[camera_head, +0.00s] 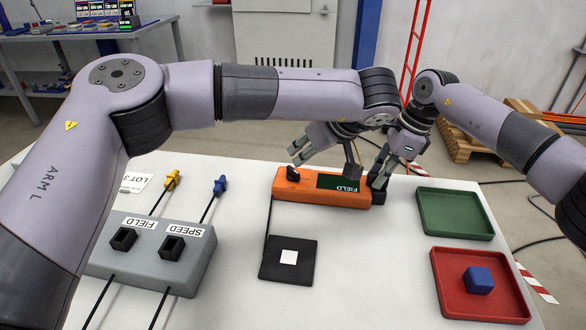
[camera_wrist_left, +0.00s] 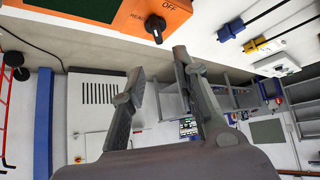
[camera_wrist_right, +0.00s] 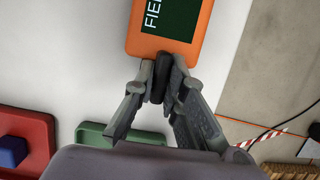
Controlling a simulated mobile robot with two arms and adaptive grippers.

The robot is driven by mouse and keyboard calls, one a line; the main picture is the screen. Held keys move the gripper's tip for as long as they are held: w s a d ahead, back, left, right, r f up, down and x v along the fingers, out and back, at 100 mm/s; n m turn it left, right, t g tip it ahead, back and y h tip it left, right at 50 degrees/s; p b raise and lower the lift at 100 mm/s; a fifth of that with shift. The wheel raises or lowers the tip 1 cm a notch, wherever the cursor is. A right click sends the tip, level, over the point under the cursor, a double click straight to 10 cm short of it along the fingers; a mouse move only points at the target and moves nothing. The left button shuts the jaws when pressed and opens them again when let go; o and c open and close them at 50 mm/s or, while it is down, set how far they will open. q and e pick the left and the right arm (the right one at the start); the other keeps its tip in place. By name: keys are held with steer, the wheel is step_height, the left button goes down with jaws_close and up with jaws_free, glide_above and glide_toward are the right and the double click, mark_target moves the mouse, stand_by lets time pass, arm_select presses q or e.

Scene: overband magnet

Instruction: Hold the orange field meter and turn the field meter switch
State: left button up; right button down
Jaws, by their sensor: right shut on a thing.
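The orange field meter (camera_head: 322,200) lies on the white table with its dark FIELD display. Its black switch knob (camera_head: 293,174) is at its left end; in the left wrist view the knob (camera_wrist_left: 154,27) shows beside the READ and OFF marks. My left gripper (camera_head: 325,160) is open and empty, over the meter's left part, with its fingertips close to the knob but apart from it. My right gripper (camera_head: 379,172) is shut on the black grip at the meter's right end; the right wrist view shows this dark grip (camera_wrist_right: 159,78) between the fingers.
A grey box (camera_head: 150,255) with FIELD and SPEED sockets stands at the left, with yellow (camera_head: 171,179) and blue (camera_head: 220,185) plugs behind it. A black pad (camera_head: 275,270) lies in front of the meter. Green (camera_head: 455,213) and red (camera_head: 500,300) trays are at the right; the red one holds a blue cube (camera_head: 479,280).

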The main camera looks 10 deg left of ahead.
mark_target(292, 168)
arm_select(q)
steer(key=shift+x, duration=4.4)
arm_select(e)
steer(key=shift+f, duration=0.1)
arm_select(q)
steer(key=shift+c, duration=0.5)
jaws_close()
steer(key=shift+r, duration=0.1)
steer(key=shift+m+t+h, duration=0.4)
steer(key=shift+m, duration=0.5)
